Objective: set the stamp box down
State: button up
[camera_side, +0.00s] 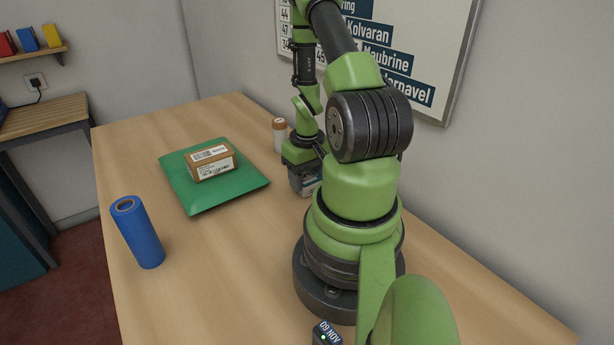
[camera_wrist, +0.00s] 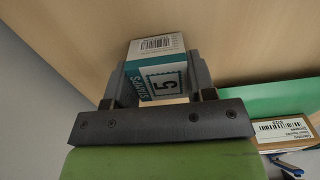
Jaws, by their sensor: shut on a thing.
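In the side view my gripper (camera_side: 304,182) points down low over the counter (camera_side: 230,255), near the wall side. The box is mostly hidden there by the fingers and arm. I cannot tell whether its underside touches the counter.
A green mailer (camera_side: 182,190) with a brown labelled parcel (camera_side: 210,163) on it lies left of my gripper. A white bottle (camera_side: 280,135) with a brown cap stands just behind it. A blue roll (camera_side: 139,235) stands near the left edge. Bare counter lies in front of the mailer.

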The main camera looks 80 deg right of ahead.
aim_at(307, 175)
jog(key=shift+f, duration=0.1)
jog(key=o, duration=0.9)
jog(key=w+a+r+t+h, duration=0.1)
jog(key=w+r, duration=0.1)
jog(key=r, duration=0.6)
jog(key=w+a+r, duration=0.2)
jog(key=r, duration=0.7)
jog(key=a+r+n+t+y, duration=0.1)
jog(key=a+r+t, duration=0.1)
jog(key=a+r, duration=0.2)
jog(key=a+r+n+t+y, duration=0.1)
jog(key=a+r, duration=0.3)
jog(key=a, duration=0.5)
jog(key=a+r+n+t+y, duration=0.1)
jog(key=a+r+n+t, duration=0.2)
jog(key=a+r, duration=0.2)
jog(key=shift+a+r, duration=0.1)
jog(key=shift+a, duration=1.2)
